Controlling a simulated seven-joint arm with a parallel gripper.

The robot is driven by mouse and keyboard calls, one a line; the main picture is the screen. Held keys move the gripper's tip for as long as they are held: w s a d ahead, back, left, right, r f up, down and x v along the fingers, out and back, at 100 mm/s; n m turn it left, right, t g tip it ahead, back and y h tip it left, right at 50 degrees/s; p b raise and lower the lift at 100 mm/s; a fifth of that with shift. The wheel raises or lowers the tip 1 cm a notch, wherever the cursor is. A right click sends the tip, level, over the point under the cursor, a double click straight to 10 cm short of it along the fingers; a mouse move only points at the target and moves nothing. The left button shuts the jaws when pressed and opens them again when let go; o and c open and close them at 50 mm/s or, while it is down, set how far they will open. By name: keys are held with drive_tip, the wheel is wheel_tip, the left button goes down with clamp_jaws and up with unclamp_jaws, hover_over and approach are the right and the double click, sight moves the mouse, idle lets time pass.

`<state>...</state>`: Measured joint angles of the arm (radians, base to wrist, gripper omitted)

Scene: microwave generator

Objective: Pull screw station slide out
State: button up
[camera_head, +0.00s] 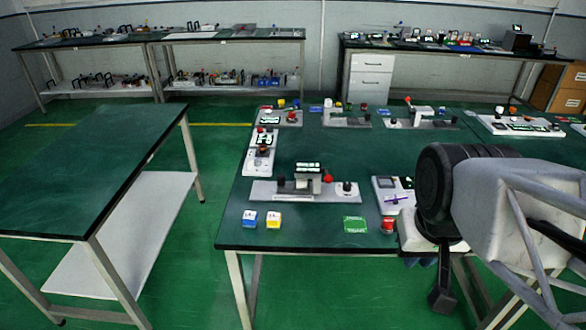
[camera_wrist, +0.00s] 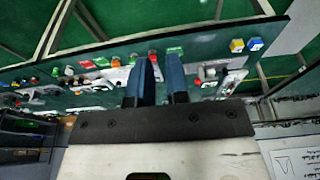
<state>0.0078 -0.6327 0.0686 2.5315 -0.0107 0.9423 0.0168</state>
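Several stations stand on the green bench, and their labels are too small to read, so I cannot tell for sure which is the screw station. The nearest long grey station (camera_head: 270,191) has a raised middle block, a red knob (camera_head: 328,178) on its right and a dark knob on a small block at its right end. I cannot tell where its slide stands. My gripper (camera_head: 442,290) hangs off the bench's front edge at the right, away from this station. In the wrist view its two blue fingers (camera_wrist: 160,65) are apart with nothing between them.
A blue cube (camera_head: 249,219), a yellow cube (camera_head: 274,220), a green card (camera_head: 355,225) and a red button (camera_head: 388,225) lie along the front edge. A white panel (camera_head: 391,199) stands nearby. An empty table (camera_head: 90,165) is at left. The bench's middle is clear.

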drive_tip(key=o, duration=0.5)
drive_tip(key=shift+w+r, duration=0.15)
drive_tip(key=shift+w, duration=0.2)
drive_tip(key=shift+c, duration=0.2)
drive_tip(key=shift+o, duration=1.4)
drive_tip(key=w+a+r+n, duration=0.1)
drive_tip(key=w+a, duration=0.1)
drive_tip(key=w, duration=0.6)
drive_tip(key=w+a+r+n+g, duration=0.1)
drive_tip(key=w+n, duration=0.1)
drive_tip(key=w, duration=0.7)
drive_tip(key=shift+a+r+n+g+h, duration=0.3)
drive_tip(key=shift+a, duration=0.05)
drive_tip(key=n+g+h, duration=0.3)
drive_tip(key=n, duration=0.6)
hover_over(281, 175)
drive_tip(key=a, duration=0.2)
wheel_tip(281, 175, down, 24)
drive_tip(key=shift+w+f, duration=0.3)
drive_tip(key=shift+w, duration=0.1)
drive_tip(key=shift+x, duration=3.9)
